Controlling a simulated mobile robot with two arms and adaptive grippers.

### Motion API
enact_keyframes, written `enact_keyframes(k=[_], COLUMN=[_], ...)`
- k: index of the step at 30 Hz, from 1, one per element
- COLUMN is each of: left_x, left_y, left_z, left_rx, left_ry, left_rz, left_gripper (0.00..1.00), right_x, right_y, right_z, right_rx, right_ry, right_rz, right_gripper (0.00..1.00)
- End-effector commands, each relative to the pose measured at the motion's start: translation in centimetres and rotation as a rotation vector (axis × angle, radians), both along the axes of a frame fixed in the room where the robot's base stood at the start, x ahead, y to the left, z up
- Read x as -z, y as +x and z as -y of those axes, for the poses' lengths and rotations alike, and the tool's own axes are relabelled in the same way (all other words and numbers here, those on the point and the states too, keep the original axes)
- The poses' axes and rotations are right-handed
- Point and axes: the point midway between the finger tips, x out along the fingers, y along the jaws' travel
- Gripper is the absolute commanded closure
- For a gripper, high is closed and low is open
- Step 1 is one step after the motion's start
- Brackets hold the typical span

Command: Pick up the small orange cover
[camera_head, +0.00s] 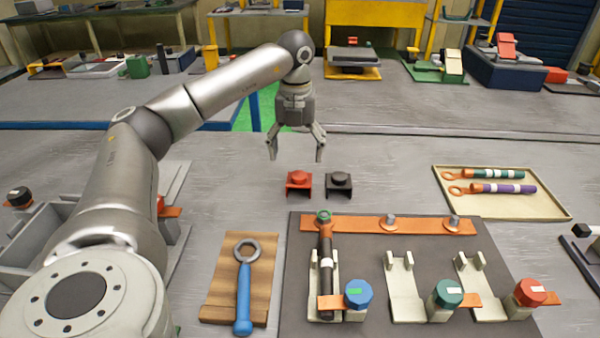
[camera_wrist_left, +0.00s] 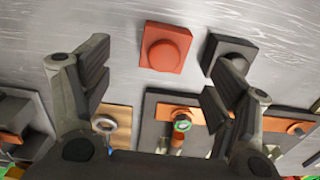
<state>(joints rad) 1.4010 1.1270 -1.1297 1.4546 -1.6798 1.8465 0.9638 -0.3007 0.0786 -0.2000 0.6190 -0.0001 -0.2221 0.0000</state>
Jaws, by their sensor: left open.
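The small orange cover (camera_head: 299,183) is a reddish-orange block with a round knob on top. It stands on the grey table behind the dark board, just left of a similar black cover (camera_head: 339,185). My left gripper (camera_head: 296,156) points down with its jaws apart and empty, above and slightly behind the orange cover. In the left wrist view the orange cover (camera_wrist_left: 165,47) shows beyond the open fingers, near the top middle, and the black cover (camera_wrist_left: 229,52) is partly hidden by the right finger. My right gripper is not seen.
The dark board (camera_head: 375,242) in front carries an orange strip, pale holders and coloured knobs. A wooden block (camera_head: 215,292) with a blue-handled ring wrench (camera_head: 244,285) lies to its left. A tray (camera_head: 505,207) with two banded tools is at the right. The table around the covers is clear.

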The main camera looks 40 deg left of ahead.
Motion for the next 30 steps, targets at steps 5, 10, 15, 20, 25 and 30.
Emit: enact_keyframes(k=[5,10,15,20,25,30], left_x=[2.8,4.0,6.2,8.3,9.0,9.0], left_y=[-0.1,0.0,0.2,0.2,0.2,0.2], left_z=[0.0,0.1,0.7,0.7,0.8,0.8], left_rx=[0.000,0.000,0.000,-0.001,-0.001,-0.001], left_ry=[0.001,0.001,0.001,0.001,0.000,0.000], left_rz=[-0.002,-0.002,-0.003,-0.002,0.000,0.000], left_gripper=[0.20,0.20,0.20,0.20,0.20,0.23], right_x=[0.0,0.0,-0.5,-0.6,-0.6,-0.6], right_y=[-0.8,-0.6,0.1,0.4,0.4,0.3], right_z=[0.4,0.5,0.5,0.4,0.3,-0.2], right_rx=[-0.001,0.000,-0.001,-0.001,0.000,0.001], right_ry=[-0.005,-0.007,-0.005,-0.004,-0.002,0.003], right_rz=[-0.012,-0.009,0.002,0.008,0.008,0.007], right_gripper=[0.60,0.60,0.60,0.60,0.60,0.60])
